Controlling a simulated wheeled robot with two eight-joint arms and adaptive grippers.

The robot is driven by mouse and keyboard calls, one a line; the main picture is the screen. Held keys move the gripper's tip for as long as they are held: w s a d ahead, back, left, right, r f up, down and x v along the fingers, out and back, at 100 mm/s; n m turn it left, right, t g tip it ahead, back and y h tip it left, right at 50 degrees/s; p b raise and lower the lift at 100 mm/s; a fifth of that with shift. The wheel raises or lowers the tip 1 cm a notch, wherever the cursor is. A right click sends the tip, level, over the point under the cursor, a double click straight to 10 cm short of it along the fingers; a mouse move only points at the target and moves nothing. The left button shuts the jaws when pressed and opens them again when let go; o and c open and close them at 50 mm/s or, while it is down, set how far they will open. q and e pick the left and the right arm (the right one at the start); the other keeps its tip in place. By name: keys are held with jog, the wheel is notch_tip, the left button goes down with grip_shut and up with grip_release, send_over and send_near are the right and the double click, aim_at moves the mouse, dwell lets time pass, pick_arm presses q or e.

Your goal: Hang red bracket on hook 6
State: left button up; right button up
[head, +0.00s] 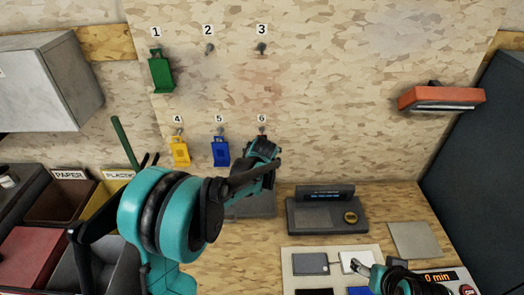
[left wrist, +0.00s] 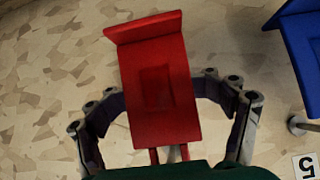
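The red bracket (left wrist: 158,88) shows large in the left wrist view, between the two fingers of my left gripper (left wrist: 158,90). In the head view my left gripper (head: 263,155) is at the board just below label 6 (head: 262,118) and hides the bracket. Hook 6 (head: 262,131) is mostly hidden. My right gripper (head: 392,280) is at the lower right, its fingers unclear.
A blue bracket (head: 221,153) hangs on hook 5, close left of my left gripper. A yellow bracket (head: 180,152) hangs on hook 4 and a green one (head: 160,72) on hook 1. Hooks 2 (head: 209,48) and 3 (head: 262,48) are bare. A scale (head: 305,215) stands on the bench.

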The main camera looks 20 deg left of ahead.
pick_arm(q)
jog(key=v, duration=1.2)
jog(key=s+f+m+g+h, duration=0.1)
jog(key=s+f, duration=0.2)
jog(key=s, duration=1.1)
jog(key=s+f+m+g+h, duration=0.1)
jog(key=s+f+m, duration=0.1)
jog(key=s, duration=1.2)
jog(key=shift+d+f+h, duration=0.15)
jog(key=shift+f+h, duration=0.25)
jog(key=shift+f, duration=0.1)
dwell(0.8)
